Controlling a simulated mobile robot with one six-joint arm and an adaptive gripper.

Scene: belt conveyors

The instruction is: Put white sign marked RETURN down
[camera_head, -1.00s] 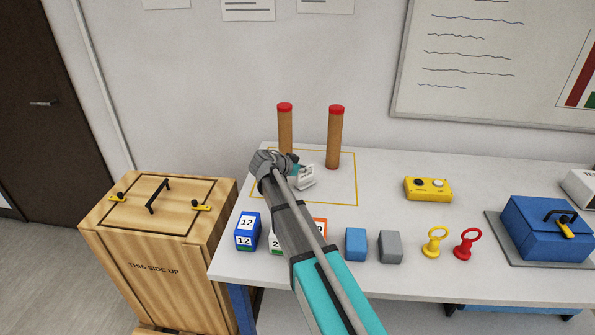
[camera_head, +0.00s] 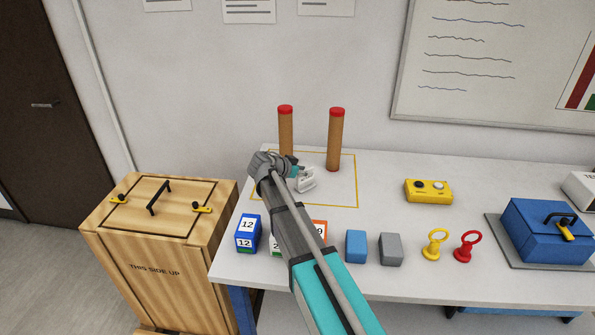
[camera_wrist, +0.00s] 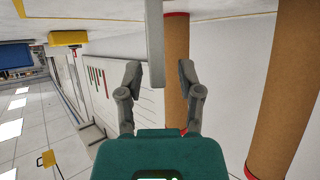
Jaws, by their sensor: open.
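The white sign (camera_head: 307,180) stands on the table inside a yellow outlined square (camera_head: 356,185), in front of two brown posts. No RETURN lettering is readable from here. My gripper (camera_head: 298,170) is just behind and left of the sign in the head view. In the wrist view the sign (camera_wrist: 155,40) shows edge-on as a white strip, and my gripper (camera_wrist: 158,72) is open with one finger on each side of its end. A gap shows between each finger and the sign. The arm hides part of the square.
Two brown posts with red caps (camera_head: 286,132) (camera_head: 335,140) stand close to the gripper. Numbered blocks (camera_head: 247,233), a blue block (camera_head: 356,245) and a grey block (camera_head: 391,249) line the front edge. A yellow control box (camera_head: 428,190) is to the right.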

